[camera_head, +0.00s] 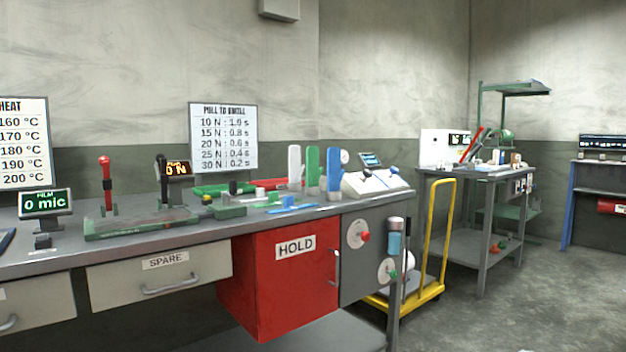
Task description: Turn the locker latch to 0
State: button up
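A red locker (262,285) labelled HOLD sits under the bench, with a pale upright handle (336,266) near its right edge. Right of it is a grey panel (357,284). A round pale dial plate with a red knob (365,237) is on the panel's upper part. A second round plate with a green knob (393,274) is lower right. I cannot tell which of these is the locker latch, and no 0 mark or pointer angle is readable at this size. My gripper is not in view.
The bench top (60,262) holds a green fixture, red and black levers, upright white, green and blue pieces, and small displays. A SPARE drawer (160,278) is left of the locker. A yellow cart (437,240) stands close right of the panel. Floor at lower right (540,310) is clear.

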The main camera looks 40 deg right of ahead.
aim_at(365, 236)
jog(key=z, duration=1.45)
